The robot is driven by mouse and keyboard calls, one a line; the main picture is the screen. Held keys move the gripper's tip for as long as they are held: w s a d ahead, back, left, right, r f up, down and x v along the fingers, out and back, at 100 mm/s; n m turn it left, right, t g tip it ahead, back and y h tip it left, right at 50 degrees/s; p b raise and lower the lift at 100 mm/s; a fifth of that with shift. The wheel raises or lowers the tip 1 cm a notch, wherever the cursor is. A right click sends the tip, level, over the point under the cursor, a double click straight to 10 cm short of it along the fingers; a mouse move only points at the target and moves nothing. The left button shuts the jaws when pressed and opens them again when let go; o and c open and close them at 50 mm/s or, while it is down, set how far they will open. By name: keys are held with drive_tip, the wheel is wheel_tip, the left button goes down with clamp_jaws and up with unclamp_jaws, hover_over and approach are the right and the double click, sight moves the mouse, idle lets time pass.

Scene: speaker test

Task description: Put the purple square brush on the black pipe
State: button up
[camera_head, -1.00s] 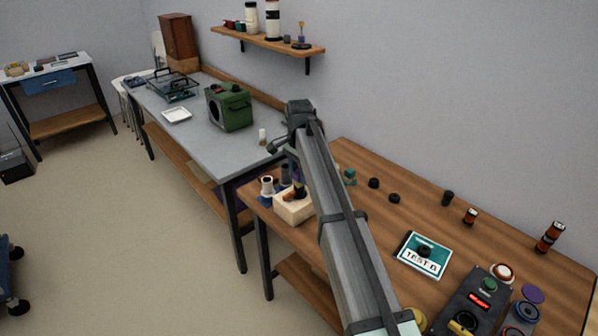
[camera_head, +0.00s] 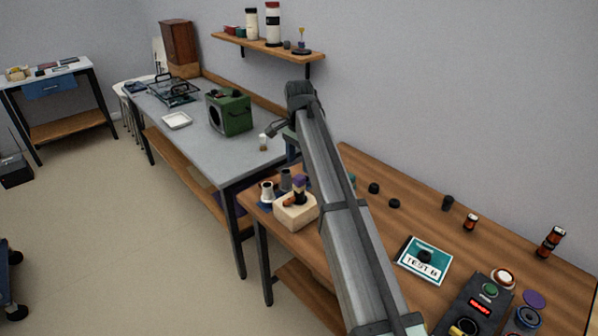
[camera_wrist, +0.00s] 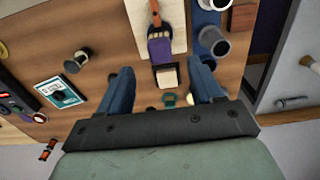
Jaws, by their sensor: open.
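In the wrist view the brush (camera_wrist: 160,50) shows a purple body and a pale end. My gripper (camera_wrist: 163,72) is open, its two blue-grey fingers apart, with the brush beyond and between them in that view; contact does not show. In the head view my arm hides most of my gripper, which is above and behind the block.
A blue mat (camera_head: 265,205) lies under the upright pipes. A "TEST" card (camera_head: 425,258) and a control box (camera_head: 475,308) lie to the right. A grey table (camera_head: 205,145) with a green speaker (camera_head: 230,112) stands at the left.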

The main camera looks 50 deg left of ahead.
sight(299, 177)
drive_tip(key=shift+r, duration=2.75)
drive_tip(key=shift+f, duration=0.1)
